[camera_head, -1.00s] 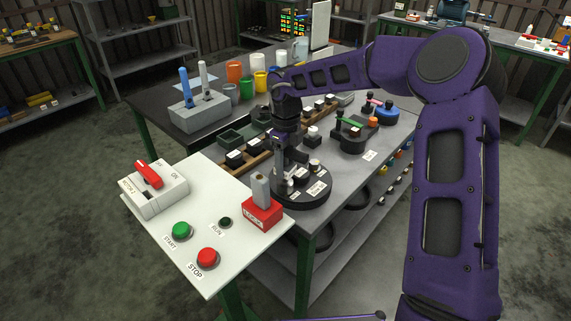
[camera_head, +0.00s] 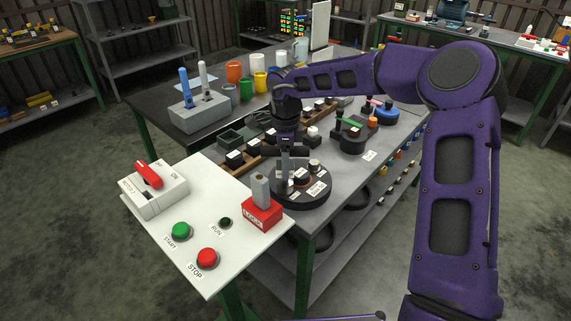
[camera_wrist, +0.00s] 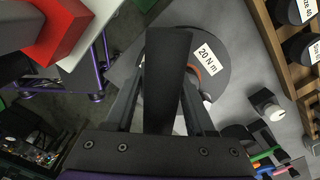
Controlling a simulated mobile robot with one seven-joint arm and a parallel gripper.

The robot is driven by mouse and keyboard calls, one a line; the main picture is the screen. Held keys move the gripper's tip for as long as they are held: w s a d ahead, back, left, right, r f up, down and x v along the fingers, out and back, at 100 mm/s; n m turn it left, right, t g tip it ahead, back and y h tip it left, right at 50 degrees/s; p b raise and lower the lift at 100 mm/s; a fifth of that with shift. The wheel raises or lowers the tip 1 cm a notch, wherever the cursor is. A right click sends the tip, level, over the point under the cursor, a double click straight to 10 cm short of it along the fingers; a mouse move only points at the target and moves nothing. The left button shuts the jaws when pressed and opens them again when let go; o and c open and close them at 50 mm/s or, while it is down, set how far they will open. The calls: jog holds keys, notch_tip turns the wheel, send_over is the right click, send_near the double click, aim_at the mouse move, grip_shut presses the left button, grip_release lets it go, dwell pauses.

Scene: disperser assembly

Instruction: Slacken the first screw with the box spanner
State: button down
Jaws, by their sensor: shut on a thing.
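My gripper (camera_head: 286,160) points down over the near part of the bench and is shut on the box spanner (camera_head: 284,185), whose grey lower part shows below the fingers. In the wrist view a dark upright bar (camera_wrist: 166,75) fills the space between the fingers. Below is a round black stand (camera_head: 312,203) with several labels and small fittings; in the wrist view one label (camera_wrist: 207,58) reads "20 N m". The spanner's lower end is at the stand's left side. The first screw is hidden behind the spanner and gripper; I cannot tell whether the spanner is seated on it.
A red block with a grey upright (camera_head: 262,209) stands close left on the white control panel (camera_head: 190,215), with START and STOP buttons. Wooden racks (camera_head: 247,157) with black sockets lie behind. A dark fixture with coloured handles (camera_head: 355,132) stands to the right.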

jog(key=shift+r+m, duration=0.1)
jog(key=shift+m, duration=0.2)
jog(key=shift+r, duration=0.1)
jog(key=shift+r, duration=2.4)
